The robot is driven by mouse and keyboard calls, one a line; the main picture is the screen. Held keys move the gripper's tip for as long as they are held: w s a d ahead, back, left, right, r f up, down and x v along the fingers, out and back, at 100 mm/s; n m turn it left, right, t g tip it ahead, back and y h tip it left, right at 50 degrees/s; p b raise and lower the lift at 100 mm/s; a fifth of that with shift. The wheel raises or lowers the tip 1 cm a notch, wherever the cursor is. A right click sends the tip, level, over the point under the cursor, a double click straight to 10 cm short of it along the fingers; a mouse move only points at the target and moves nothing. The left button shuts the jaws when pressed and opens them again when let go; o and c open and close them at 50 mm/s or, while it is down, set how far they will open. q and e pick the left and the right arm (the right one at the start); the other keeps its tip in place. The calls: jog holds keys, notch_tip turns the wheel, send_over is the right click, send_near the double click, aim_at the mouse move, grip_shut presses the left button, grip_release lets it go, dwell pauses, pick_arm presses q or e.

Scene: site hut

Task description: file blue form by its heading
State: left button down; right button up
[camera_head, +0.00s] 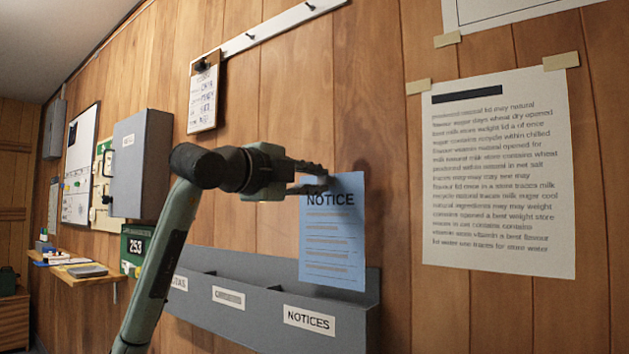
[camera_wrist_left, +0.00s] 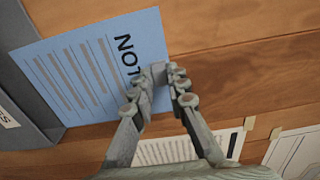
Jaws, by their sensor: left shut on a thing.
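The blue form (camera_head: 332,235) is headed "NOTICE" and hangs upright by its top edge from my left gripper (camera_head: 322,183). The gripper is shut on it; the left wrist view also shows the form (camera_wrist_left: 88,65) in the jaws (camera_wrist_left: 165,85). The form's lower part is in front of or at the grey wall rack (camera_head: 250,322), over its right-hand compartment labelled "NOTICES" (camera_head: 309,319). I cannot tell if its bottom edge is inside. The middle compartment label (camera_head: 228,297) is hard to read; the left label (camera_head: 180,282) is partly hidden by my arm. My right gripper is not in view.
A large printed sheet (camera_head: 497,180) is taped on the wood wall at right. A clipboard (camera_head: 204,95) hangs from a white peg rail (camera_head: 270,32). A grey wall box (camera_head: 140,165), a green box marked 253 (camera_head: 135,246) and a cluttered shelf (camera_head: 85,268) are at left.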

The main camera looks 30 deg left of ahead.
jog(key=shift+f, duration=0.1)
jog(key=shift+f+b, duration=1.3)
jog(key=shift+b, duration=0.05)
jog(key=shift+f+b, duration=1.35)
jog(key=shift+b, duration=0.05)
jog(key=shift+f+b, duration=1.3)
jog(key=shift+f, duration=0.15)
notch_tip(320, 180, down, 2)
jog(key=b, duration=0.2)
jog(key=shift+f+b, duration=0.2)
jog(key=shift+b, duration=0.15)
